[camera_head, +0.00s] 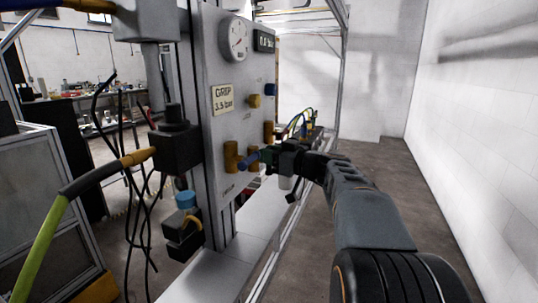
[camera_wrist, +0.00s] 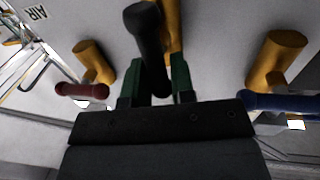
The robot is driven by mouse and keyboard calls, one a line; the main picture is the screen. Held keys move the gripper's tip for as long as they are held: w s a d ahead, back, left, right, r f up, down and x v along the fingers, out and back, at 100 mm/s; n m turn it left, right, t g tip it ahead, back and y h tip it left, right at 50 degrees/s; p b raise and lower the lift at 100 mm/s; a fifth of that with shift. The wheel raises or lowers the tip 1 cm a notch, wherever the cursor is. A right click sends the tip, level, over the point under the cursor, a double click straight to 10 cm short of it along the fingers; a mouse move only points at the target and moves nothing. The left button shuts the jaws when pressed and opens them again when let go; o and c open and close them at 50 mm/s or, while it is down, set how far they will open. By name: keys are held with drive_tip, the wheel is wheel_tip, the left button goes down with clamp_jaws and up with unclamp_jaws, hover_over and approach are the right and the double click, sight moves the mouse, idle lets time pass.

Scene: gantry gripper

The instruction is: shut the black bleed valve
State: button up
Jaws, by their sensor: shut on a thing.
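The black bleed valve's lever (camera_wrist: 148,45) runs up and down in the wrist view, with part of its brass body (camera_wrist: 174,25) behind it. My gripper (camera_wrist: 156,84) has its green fingers on either side of the lever's lower part and is shut on it. In the head view, my gripper (camera_head: 267,154) is at the lower part of the grey panel (camera_head: 216,60), and the black lever is hidden there behind the gripper and the neighbouring valve.
A blue-handled valve (camera_wrist: 290,102) and a red-handled valve (camera_wrist: 82,90) flank the fingers closely in the wrist view. The panel bears a round gauge (camera_head: 234,39) and a "GRIP 3.5 bar" label (camera_head: 223,98). Hoses and a black block (camera_head: 176,150) stand left. Open floor lies right.

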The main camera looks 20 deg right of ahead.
clamp_jaws()
drive_tip(key=m, duration=0.2)
drive_tip(key=m+b, duration=0.1)
drive_tip(key=shift+w+d+f+m+g, duration=0.1)
drive_tip(key=shift+w+d+m+g, duration=0.2)
drive_tip(key=shift+g, duration=0.1)
drive_tip(key=shift+w+d+f+m+g+y+p, duration=0.35)
drive_tip(key=shift+m+p, duration=0.6)
drive_tip(key=shift+m, duration=1)
drive_tip(key=shift+s+f+m+g+y+p, duration=0.2)
drive_tip(key=shift+m+g+p, duration=0.55)
drive_tip(key=shift+m, duration=1.25)
drive_tip(key=shift+w+d+f+m+g+y+p, duration=0.3)
drive_tip(key=shift+m+p, duration=0.8)
drive_tip(key=shift+m, duration=0.85)
drive_tip(key=shift+a+f, duration=0.1)
drive_tip(key=shift+f, duration=0.1)
